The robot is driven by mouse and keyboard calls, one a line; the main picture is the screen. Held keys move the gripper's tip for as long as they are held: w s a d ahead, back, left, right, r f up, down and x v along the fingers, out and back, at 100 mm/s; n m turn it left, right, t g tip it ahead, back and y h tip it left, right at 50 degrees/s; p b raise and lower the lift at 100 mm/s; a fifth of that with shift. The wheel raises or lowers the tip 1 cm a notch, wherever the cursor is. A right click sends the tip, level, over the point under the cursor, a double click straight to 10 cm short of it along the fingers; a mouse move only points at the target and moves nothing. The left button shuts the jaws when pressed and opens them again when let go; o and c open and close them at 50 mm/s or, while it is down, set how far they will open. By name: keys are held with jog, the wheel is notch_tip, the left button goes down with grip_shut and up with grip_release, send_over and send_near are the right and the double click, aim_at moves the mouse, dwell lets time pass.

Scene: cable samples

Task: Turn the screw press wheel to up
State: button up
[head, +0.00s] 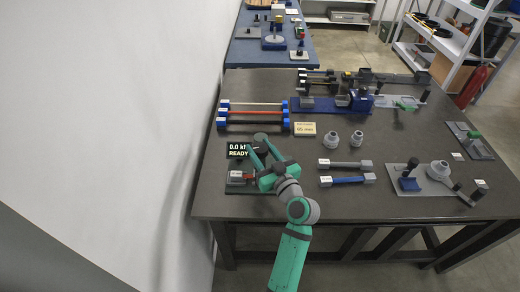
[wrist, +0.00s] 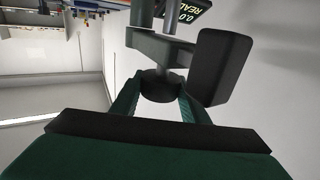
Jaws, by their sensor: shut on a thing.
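The screw press (head: 238,176) stands at the left front of the dark table, mostly hidden behind my gripper (head: 261,146). Its display (head: 238,149) reads 0.0 and READY; part of it also shows in the wrist view (wrist: 188,12). In the wrist view my gripper (wrist: 160,98) has its two green fingers on either side of a dark rounded part, the press wheel (wrist: 160,84), and is shut on it. A grey crossbar and a dark block (wrist: 222,66) show just beyond the fingers. The wheel's turn position cannot be told.
A rack of colored bars (head: 253,115) and a yellow label block (head: 305,129) stand behind the press. Two bar samples (head: 346,180) and a grey fixture (head: 425,180) lie to the right. The white wall (head: 120,130) is close on the left.

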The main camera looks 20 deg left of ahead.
jog(key=n+g+y, duration=0.2)
jog(key=g, duration=0.1)
jog(key=shift+w+d+n+y, duration=0.1)
jog(key=shift+d+n+y, duration=0.05)
jog(key=shift+n+y, duration=0.2)
jog(key=n+g+y, duration=0.1)
jog(key=n+g, duration=0.1)
jog(key=g, duration=0.1)
jog(key=n+g+y, duration=0.1)
jog(key=n+g, duration=0.1)
jog(key=g, duration=0.1)
jog(key=shift+n+g+y, duration=0.25)
jog(key=shift+g, duration=0.15)
jog(key=n+g, duration=0.2)
jog(key=g, duration=0.1)
jog(key=n+g, duration=0.2)
jog(key=g, duration=0.2)
jog(key=shift+n+g, duration=0.3)
jog(key=shift+n, duration=0.1)
jog(key=shift+n+g+h, duration=0.5)
jog(key=shift+n+g, duration=0.2)
jog(key=shift+g, duration=0.3)
jog(key=shift+a+f+g, duration=0.1)
jog(key=shift+a+g, duration=0.1)
jog(key=shift+g, duration=0.1)
jog(key=o, duration=1.1)
jog(key=shift+v, duration=5.35)
